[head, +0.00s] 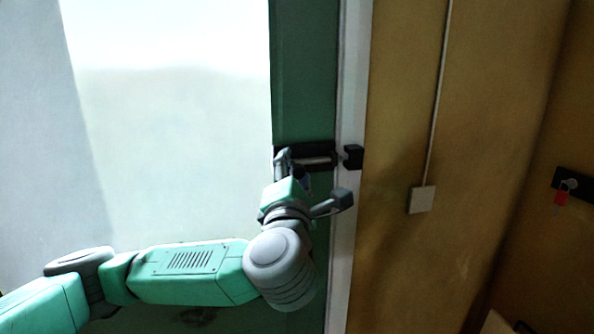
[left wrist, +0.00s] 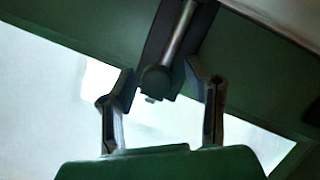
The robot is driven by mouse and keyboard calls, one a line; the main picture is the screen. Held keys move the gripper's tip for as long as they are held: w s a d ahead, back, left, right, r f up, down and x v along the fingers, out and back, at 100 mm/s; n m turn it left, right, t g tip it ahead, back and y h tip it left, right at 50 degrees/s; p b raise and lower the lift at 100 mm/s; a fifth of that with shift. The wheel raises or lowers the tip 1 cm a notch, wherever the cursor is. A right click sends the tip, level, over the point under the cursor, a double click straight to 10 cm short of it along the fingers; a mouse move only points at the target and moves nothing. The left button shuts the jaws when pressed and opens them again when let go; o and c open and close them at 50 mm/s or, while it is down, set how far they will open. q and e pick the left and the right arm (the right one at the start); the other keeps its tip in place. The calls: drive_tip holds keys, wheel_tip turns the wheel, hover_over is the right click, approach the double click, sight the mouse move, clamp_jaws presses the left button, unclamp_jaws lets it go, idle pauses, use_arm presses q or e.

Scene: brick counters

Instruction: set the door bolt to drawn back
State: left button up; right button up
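The door bolt (head: 318,160) is a grey metal rod on a black backplate, fixed across the green door edge. Its black keeper (head: 353,157) sits on the white frame to the right. Whether the rod's tip is inside the keeper is too small to tell. In the left wrist view the bolt's rod (left wrist: 180,32) ends in a dark round knob (left wrist: 155,80). My left gripper (head: 292,168) is at the bolt's left end, partly hiding it. In the left wrist view its fingers stand apart, one on each side of the knob, with visible gaps. My right gripper is not in view.
The green door (head: 304,70) has a large bright pane (head: 170,130). Right of the white frame (head: 352,80) is a yellow wall with a cable and switch box (head: 422,199). A red tag (head: 561,198) hangs at a black fitting at far right.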

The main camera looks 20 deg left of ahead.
use_arm(q)
drive_tip(key=shift+a, duration=0.1)
drive_tip(key=shift+s+f, duration=0.15)
drive_tip(key=shift+s, duration=0.25)
drive_tip(key=v, duration=1.1)
drive_tip(key=shift+d, duration=0.3)
drive_tip(key=shift+a, duration=0.1)
